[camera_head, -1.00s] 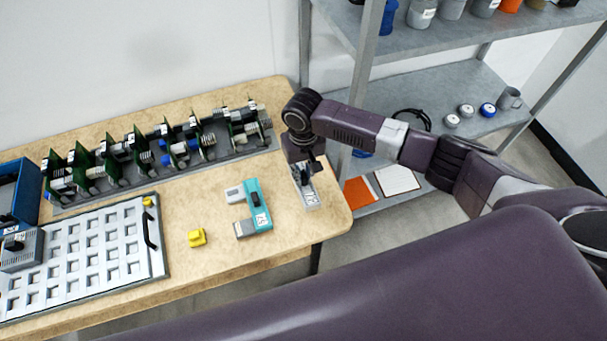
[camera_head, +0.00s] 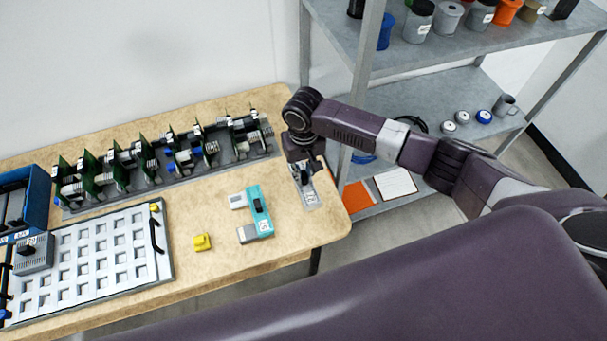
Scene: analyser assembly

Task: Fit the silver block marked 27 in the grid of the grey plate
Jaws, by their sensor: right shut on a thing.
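The grey plate (camera_head: 120,288) with its grid of square openings lies on the table at the left. A silver block (camera_head: 310,198) with a pale label is at the table's right end; its number is too small to read. My right gripper (camera_head: 302,178) points down and is shut on this block. I cannot tell whether the block touches the table. A grey block (camera_head: 35,262) with a dark knob sits on the plate's left part. My left gripper is not in view.
A teal and grey device (camera_head: 259,208) and a yellow piece (camera_head: 202,242) lie between plate and gripper. A rack of green circuit boards (camera_head: 235,158) runs along the back. A blue box (camera_head: 38,200) stands far left. A metal shelf (camera_head: 470,80) stands at the right.

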